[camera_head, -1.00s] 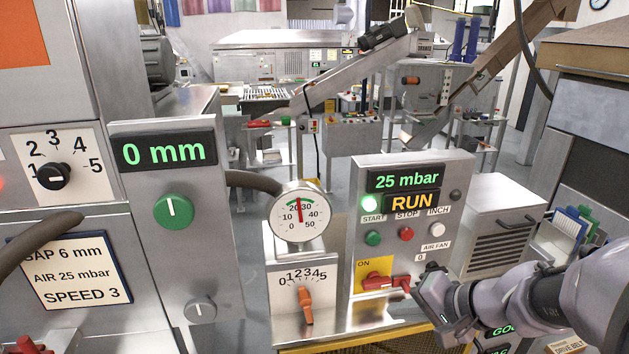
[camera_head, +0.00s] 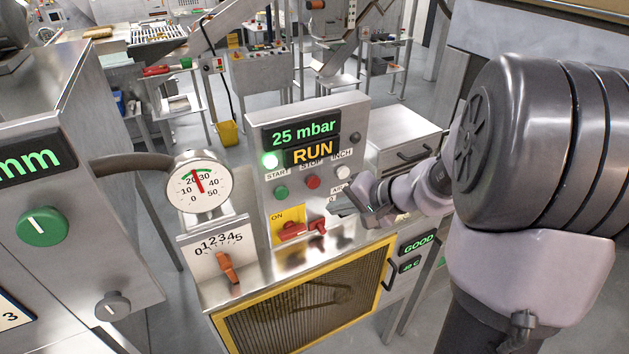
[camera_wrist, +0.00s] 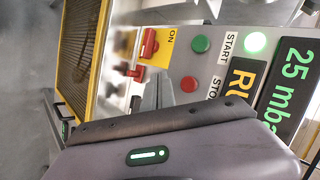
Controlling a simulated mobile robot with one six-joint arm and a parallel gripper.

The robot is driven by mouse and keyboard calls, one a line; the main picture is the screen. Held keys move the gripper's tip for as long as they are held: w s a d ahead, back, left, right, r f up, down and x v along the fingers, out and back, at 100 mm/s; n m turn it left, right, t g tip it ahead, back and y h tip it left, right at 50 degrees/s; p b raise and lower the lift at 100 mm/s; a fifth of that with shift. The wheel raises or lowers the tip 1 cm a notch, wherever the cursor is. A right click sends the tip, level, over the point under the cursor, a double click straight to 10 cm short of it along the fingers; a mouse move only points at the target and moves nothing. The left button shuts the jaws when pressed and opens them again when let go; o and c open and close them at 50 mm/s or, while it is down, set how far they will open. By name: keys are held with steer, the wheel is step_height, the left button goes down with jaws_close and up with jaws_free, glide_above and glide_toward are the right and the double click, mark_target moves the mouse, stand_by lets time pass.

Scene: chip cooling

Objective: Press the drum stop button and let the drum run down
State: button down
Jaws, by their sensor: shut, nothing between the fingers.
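The control box (camera_head: 355,121) stands upright, with a green START button (camera_head: 281,192), a red STOP button (camera_head: 313,182) and a white INCH button (camera_head: 343,172). Its displays read 25 mbar and RUN (camera_head: 312,151), and a green lamp (camera_head: 269,160) is lit. My gripper (camera_head: 335,207) is shut and empty, in front of the box, below and right of the STOP button. In the wrist view the gripper tip (camera_wrist: 158,92) points toward the panel, and the red STOP button (camera_wrist: 189,84) shows clear beside it. I cannot tell the gap to the panel.
A red switch handle (camera_head: 300,229) on a yellow ON plate sits below the buttons. A pressure gauge (camera_head: 199,182) and an orange 0–5 lever (camera_head: 227,268) stand to the left. A yellow-framed mesh guard (camera_head: 305,305) is below. A GOOD display (camera_head: 418,243) is at the right.

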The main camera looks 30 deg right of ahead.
mark_target(312, 189)
steer(key=w, duration=0.6)
stand_by(2.0)
steer(key=shift+w+a, duration=0.1)
steer(key=shift+w, duration=0.3)
steer(key=shift+w+b, duration=0.3)
steer(key=shift+w, duration=0.2)
stand_by(0.5)
steer(key=shift+s, duration=0.1)
steer(key=shift+s+b, duration=0.65)
steer(key=shift+s, duration=0.2)
